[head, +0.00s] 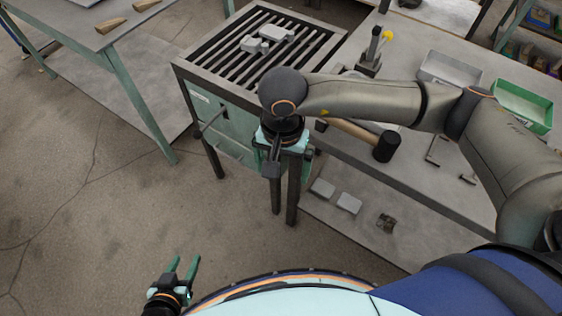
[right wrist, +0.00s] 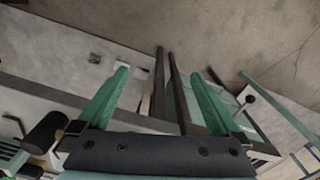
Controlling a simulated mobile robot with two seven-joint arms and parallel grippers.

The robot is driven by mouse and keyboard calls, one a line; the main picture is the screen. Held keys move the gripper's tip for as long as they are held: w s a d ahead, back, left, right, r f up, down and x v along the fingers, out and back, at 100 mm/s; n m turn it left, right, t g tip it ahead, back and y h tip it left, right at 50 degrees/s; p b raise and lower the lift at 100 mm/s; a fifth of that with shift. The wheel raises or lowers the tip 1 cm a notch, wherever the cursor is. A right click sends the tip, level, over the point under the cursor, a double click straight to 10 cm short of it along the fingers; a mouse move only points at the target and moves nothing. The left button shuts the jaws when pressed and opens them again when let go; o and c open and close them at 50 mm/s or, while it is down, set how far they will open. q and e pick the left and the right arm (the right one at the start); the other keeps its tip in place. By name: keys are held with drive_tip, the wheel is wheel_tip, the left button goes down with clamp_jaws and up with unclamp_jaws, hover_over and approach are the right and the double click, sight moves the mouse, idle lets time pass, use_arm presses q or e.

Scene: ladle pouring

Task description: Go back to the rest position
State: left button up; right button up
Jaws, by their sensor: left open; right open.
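My left gripper (head: 184,267) is low at the bottom left of the head view, over the bare floor. Its two green fingers are apart with nothing between them. My right arm reaches across from the right. My right gripper (head: 284,160) points down beside the right front corner of the slatted metal table (head: 190,72), close to the grey workbench (head: 420,175). In the right wrist view its green fingers (right wrist: 157,90) are wide apart and hold nothing. Dark table legs (right wrist: 172,82) show between and beyond them. Whether the right gripper touches the table cannot be told.
Grey metal pieces (head: 268,38) lie on the slats. A black-headed hammer (head: 386,146), a grey tray (head: 449,69) and a green bin (head: 522,106) are on the workbench. Small blocks (head: 347,203) lie on its lower shelf. The floor (head: 110,215) at left is clear.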

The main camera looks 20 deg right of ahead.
drive_tip(key=s+a+r+m+g+y, duration=0.1)
drive_tip(key=s+a+m+g+y, duration=0.2)
drive_tip(key=s+a+g+y, duration=0.55)
drive_tip(key=s+a+r+m+t+y, duration=0.25)
drive_tip(key=a+r+m+y, duration=0.35)
drive_tip(key=a, duration=0.4)
drive_tip(key=w+r+m+t+y, duration=0.3)
drive_tip(key=r+m+y, duration=0.35)
drive_tip(key=m, duration=0.25)
drive_tip(key=w+d+f+m+t+h, duration=0.15)
drive_tip(key=w+d+m+t, duration=0.25)
drive_tip(key=w+m+t, duration=0.5)
drive_tip(key=w+d+f+m+t+h, duration=0.1)
drive_tip(key=w+d+m+t+h, duration=0.15)
drive_tip(key=m+t, duration=0.8)
drive_tip(key=w+d+f+m+h, duration=0.1)
drive_tip(key=d+f+m+h, duration=0.8)
drive_tip(key=m, duration=0.5)
drive_tip(key=s+d+f+m+g+h, duration=0.3)
drive_tip(key=s+d+f+m, duration=0.2)
drive_tip(key=f, duration=0.5)
drive_tip(key=s+d+f+m+g+h+p, duration=0.1)
drive_tip(key=s+d+f+m+g+h, duration=0.1)
drive_tip(key=s+d+f+m+g, duration=0.2)
drive_tip(key=s+d+f+m, duration=0.1)
drive_tip(key=s+f+m, duration=0.2)
drive_tip(key=f, duration=0.3)
drive_tip(key=shift+s+f+h, duration=0.35)
drive_tip(key=shift+s+h, duration=0.05)
